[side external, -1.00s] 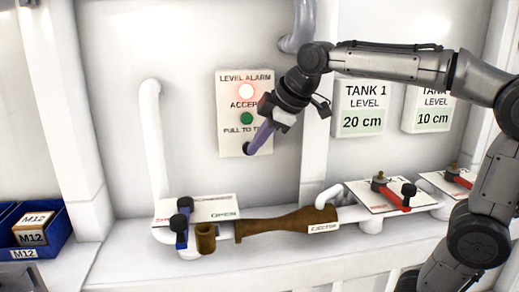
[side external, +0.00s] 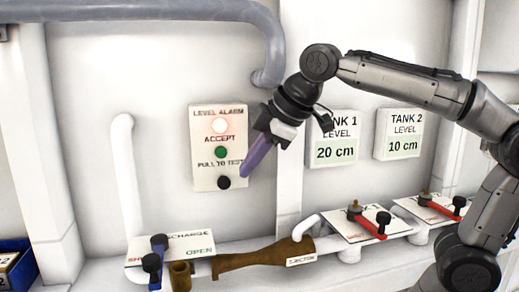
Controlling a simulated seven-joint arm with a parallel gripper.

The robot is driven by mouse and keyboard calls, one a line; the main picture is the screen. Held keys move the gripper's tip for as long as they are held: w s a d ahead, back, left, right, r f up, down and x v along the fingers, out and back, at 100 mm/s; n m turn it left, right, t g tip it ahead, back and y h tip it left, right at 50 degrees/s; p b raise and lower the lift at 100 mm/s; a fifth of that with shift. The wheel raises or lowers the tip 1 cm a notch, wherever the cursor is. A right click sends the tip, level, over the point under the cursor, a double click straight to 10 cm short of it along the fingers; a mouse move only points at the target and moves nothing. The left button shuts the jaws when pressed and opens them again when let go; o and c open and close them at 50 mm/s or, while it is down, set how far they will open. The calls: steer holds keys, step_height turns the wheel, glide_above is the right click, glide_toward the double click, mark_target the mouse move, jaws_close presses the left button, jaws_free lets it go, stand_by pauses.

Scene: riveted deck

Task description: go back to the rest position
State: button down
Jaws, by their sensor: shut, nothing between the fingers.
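My gripper (side external: 246,172) is shut and empty. Its purple fingers point down and left, in front of the wall near the lower right edge of the level alarm panel (side external: 208,178).
Below are the blue-handled discharge valve (side external: 157,262), a brown ejector (side external: 262,256) and two red-handled valves (side external: 370,226) (side external: 444,203). Tank 1 (side external: 332,139) and Tank 2 (side external: 398,134) signs hang right. A grey pipe (side external: 180,11) runs above. A blue bin (side external: 16,265) stands lower left.

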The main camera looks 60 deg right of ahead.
steer(key=s+d+f+m, duration=0.1)
steer(key=s, duration=0.6)
steer(key=s+f+m, duration=0.3)
steer(key=f, duration=0.6)
steer(key=s+f+m+g, duration=0.1)
steer(key=s+f+m, duration=0.2)
steer(key=f, duration=0.7)
steer(key=shift+s+a+m+g+y, duration=0.2)
steer(key=shift+s+m+g+y, duration=0.15)
steer(key=shift+m, duration=0.25)
